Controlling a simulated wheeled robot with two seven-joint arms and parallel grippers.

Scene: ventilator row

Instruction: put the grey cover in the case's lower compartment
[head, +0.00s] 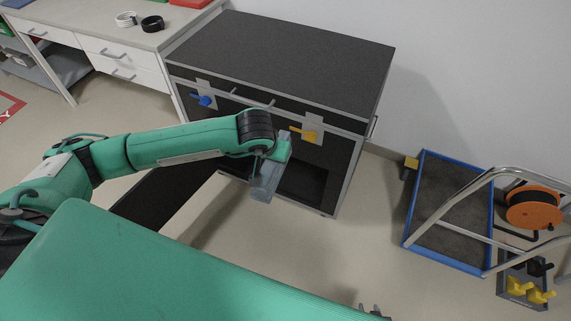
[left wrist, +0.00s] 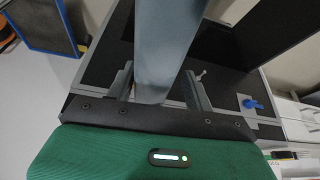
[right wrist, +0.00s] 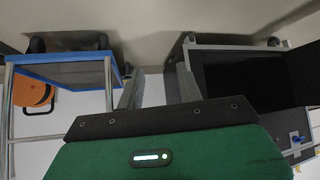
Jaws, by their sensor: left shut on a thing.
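The case (head: 280,45) is a black cabinet with grey edges, also in the left wrist view (left wrist: 95,88). Its lower compartment (head: 305,182) is open at the front and looks dark and empty where visible. My left gripper (head: 268,178) is shut on the grey cover (head: 264,187), just in front of that opening. In the left wrist view the cover (left wrist: 165,45) is a blue-grey piece between the fingers (left wrist: 160,85), pointing away from the palm. My left arm hides part of the case front. My right gripper (right wrist: 158,90) is open and empty; in the head view only its fingertips show at the bottom edge.
A black door panel (head: 165,190) stands swung out at the case's left. A blue latch (head: 203,99) and an orange latch (head: 303,134) sit on the front. Floor between is clear.

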